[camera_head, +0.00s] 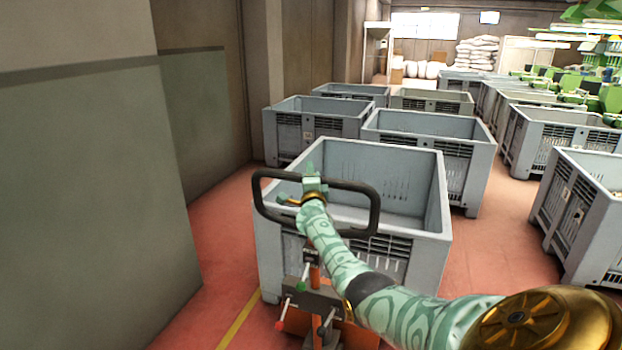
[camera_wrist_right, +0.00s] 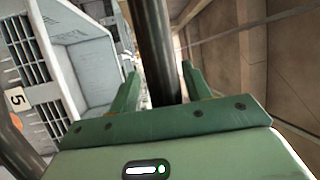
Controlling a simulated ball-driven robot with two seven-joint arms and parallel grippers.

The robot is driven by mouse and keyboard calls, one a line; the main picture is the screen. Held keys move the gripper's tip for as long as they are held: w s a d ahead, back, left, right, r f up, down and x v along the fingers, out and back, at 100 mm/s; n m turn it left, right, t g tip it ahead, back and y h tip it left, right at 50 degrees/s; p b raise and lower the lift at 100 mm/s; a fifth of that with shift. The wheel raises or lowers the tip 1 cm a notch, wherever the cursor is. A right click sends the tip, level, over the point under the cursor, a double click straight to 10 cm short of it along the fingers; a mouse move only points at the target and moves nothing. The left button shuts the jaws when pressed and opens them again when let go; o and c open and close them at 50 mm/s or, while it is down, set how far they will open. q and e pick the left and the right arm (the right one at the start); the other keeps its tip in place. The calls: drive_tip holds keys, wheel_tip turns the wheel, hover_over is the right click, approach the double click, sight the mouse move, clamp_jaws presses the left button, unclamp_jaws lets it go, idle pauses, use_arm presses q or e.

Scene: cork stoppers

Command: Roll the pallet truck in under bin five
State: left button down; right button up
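The pallet truck shows a black loop handle (camera_head: 372,212) and an orange lower body (camera_head: 362,335), low at the near side of the nearest grey bin (camera_head: 437,245). In the right wrist view, a plate with the number 5 (camera_wrist_right: 16,99) is on a grey bin wall at left. In the head view any plate on the nearest bin is hidden. My right gripper (camera_head: 312,180) is at the handle's top bar. The forks are hidden. My left gripper is out of view.
More grey bins (camera_head: 318,108) stand behind, and another row (camera_head: 585,205) lies to the right across a red floor aisle. A grey-green wall (camera_head: 90,190) is close on the left. A yellow floor line (camera_head: 238,322) runs between it and the nearest bin.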

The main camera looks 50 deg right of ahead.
drive_tip(key=shift+s+a+r+p, duration=0.3)
drive_tip(key=shift+s+a+p, duration=0.05)
drive_tip(key=p+v, duration=0.6)
drive_tip(key=v, duration=0.9)
drive_tip(key=shift+f, duration=0.45)
drive_tip(key=shift+a, duration=0.2)
